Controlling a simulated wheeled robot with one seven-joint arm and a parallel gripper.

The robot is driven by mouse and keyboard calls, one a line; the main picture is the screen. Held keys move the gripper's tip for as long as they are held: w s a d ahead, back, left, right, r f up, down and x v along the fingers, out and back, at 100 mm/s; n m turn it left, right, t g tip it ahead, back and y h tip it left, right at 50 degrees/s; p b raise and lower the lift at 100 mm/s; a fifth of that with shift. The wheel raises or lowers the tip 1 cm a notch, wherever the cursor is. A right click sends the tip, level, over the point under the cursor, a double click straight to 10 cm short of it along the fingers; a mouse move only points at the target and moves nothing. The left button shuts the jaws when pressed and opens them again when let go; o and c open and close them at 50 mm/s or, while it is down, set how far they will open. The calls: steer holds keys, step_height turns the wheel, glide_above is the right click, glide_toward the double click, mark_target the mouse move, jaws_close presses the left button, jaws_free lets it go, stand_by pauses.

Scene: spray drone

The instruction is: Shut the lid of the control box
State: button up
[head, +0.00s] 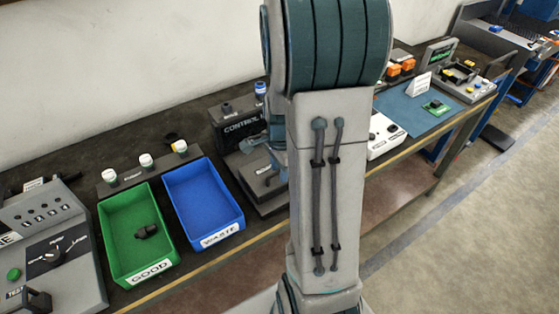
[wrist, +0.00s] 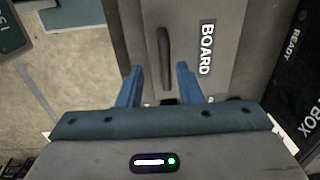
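The control box (head: 238,128) is a dark box with white "CONTROL" lettering on the bench, partly hidden behind my arm in the head view. Its dark lettered face (wrist: 295,90) is at the right of the wrist view, with "READY" and "BOX" readable. A grey panel (wrist: 225,65) marked "BOARD" lies beside that face and carries a dark bar handle (wrist: 164,55). My gripper (wrist: 158,70) is open, with its blue fingers apart and the handle showing between them. I cannot tell whether they touch it. How far the lid stands open is not clear.
A green bin (head: 115,225) holding a dark part and a blue bin (head: 205,200) stand left of the control box. A white box (head: 384,134) and blue mat (head: 412,108) lie to the right. The bench's front edge (head: 230,252) borders open floor.

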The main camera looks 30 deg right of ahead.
step_height(320, 180, up, 14)
steer(key=shift+s+f+b, duration=0.15)
steer(key=shift+s+b, duration=0.25)
steer(key=shift+b, duration=0.05)
stand_by(0.4)
steer(key=s+a+n+t, duration=0.2)
steer(key=s+a+n, duration=0.8)
steer(key=n, duration=0.7)
steer(key=a, duration=0.3)
steer(key=shift+s+a+r+n+t, duration=0.15)
steer(key=shift+s+r+n+t, duration=0.15)
steer(key=shift+n+t, duration=0.1)
